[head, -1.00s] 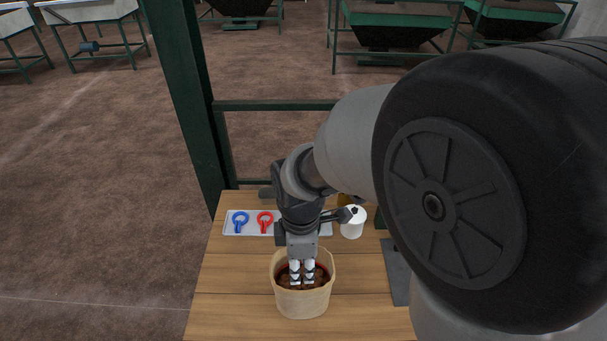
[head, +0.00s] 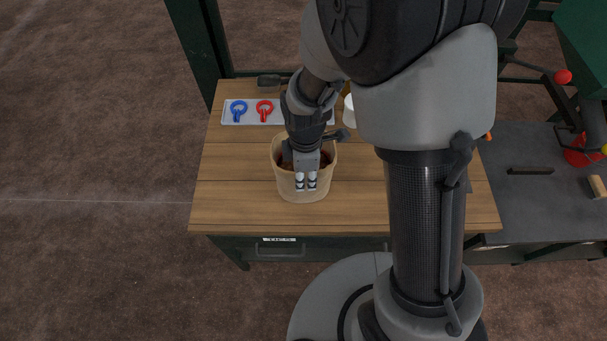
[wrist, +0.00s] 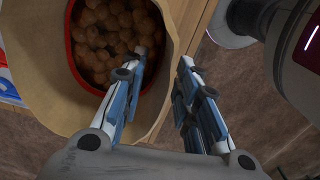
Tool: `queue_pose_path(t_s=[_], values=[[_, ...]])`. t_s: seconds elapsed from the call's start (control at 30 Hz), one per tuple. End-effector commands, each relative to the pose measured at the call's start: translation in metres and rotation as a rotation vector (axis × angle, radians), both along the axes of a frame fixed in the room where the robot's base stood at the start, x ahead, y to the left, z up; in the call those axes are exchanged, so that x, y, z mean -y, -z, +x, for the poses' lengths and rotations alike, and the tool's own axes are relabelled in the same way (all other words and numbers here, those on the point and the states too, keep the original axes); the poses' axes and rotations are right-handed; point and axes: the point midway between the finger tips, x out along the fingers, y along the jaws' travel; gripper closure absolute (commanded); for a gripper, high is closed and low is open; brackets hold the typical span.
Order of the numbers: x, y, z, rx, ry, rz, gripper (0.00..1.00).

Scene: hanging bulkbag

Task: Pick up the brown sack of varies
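The brown sack (head: 286,182) is a tan, open-topped bag that stands upright on the wooden table. In the wrist view the sack (wrist: 38,75) fills the left side, with a red inner ring and many round brown pieces inside. My gripper (head: 306,183) is at the near side of the sack, fingers pointing down. In the wrist view my gripper (wrist: 161,62) is open, its two fingers apart. The left finger overlaps the sack's opening and the right finger is outside the sack, with the rim between them. Whether either finger touches the sack cannot be told.
A tray (head: 230,116) with a blue ring tool (head: 238,110) and a red ring tool (head: 264,109) lies behind the sack. A white container (head: 350,112) is partly hidden by my arm. The wooden table (head: 232,190) is clear left of the sack. A dark bench (head: 530,205) stands right.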

Motion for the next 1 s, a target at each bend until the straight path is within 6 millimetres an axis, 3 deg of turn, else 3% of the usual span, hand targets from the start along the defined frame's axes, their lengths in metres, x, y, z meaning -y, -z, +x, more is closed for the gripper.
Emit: queue_pose_path(t_s=[0.1,0.2,0.4,0.8,1.0], values=[[0.001,0.022,0.0,-0.003,0.0,-0.001,0.71],[0.001,0.027,0.001,-0.001,0.0,0.0,0.71],[0.001,0.026,0.001,0.0,0.0,0.0,0.73],[0.001,0.026,0.001,0.0,0.0,0.0,0.99],[0.001,0.026,0.001,0.0,0.0,0.0,1.0]])
